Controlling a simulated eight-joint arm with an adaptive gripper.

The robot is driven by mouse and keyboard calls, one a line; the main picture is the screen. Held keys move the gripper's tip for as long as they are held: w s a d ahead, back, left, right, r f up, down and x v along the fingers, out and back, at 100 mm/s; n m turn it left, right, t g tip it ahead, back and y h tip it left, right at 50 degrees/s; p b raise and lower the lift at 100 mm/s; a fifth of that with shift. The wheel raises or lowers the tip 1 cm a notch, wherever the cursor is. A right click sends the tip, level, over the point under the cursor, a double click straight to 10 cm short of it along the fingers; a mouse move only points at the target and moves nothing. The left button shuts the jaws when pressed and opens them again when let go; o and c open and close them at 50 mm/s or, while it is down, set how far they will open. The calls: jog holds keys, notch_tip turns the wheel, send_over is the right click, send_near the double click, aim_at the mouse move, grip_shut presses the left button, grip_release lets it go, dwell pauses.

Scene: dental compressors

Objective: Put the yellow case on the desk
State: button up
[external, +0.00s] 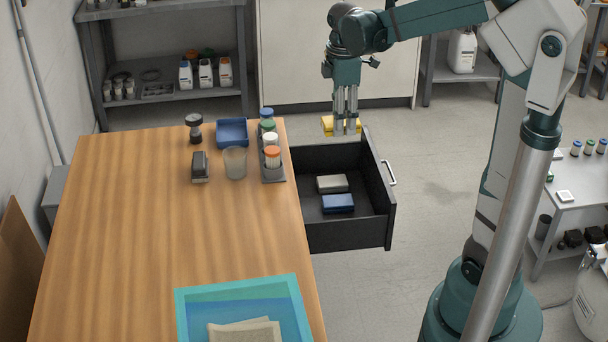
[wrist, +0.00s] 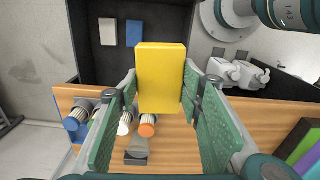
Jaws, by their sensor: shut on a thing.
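The yellow case (wrist: 161,78) is held between the fingers of my gripper (wrist: 160,115) in the wrist view. In the external view my gripper (external: 346,124) points down above the back of the open drawer, with the yellow case (external: 328,124) at its fingertips, partly hidden by the fingers. The case is in the air, to the right of the desk's back right corner. The wooden desk (external: 150,250) fills the left of the external view.
The open drawer (external: 350,235) holds a blue case (external: 338,203) and a grey case (external: 332,183). On the desk are a bottle rack (external: 272,178), a cup (external: 235,163), a blue tray (external: 232,132), a dark stapler-like thing (external: 200,167) and a teal bin (external: 245,290). The desk's middle is clear.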

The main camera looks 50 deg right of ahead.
jog(key=w+a+r+n+p, duration=0.15)
jog(key=w+a+p, duration=0.25)
jog(key=w+a, duration=0.6)
jog(key=n+p, duration=0.7)
jog(key=p, duration=0.1)
send_over(173, 235)
notch_tip(173, 235, down, 7)
jog(key=shift+r, duration=0.15)
jog(key=shift+f, duration=3.15)
jog(key=shift+f+b, duration=0.3)
jog(key=shift+f, duration=1.55)
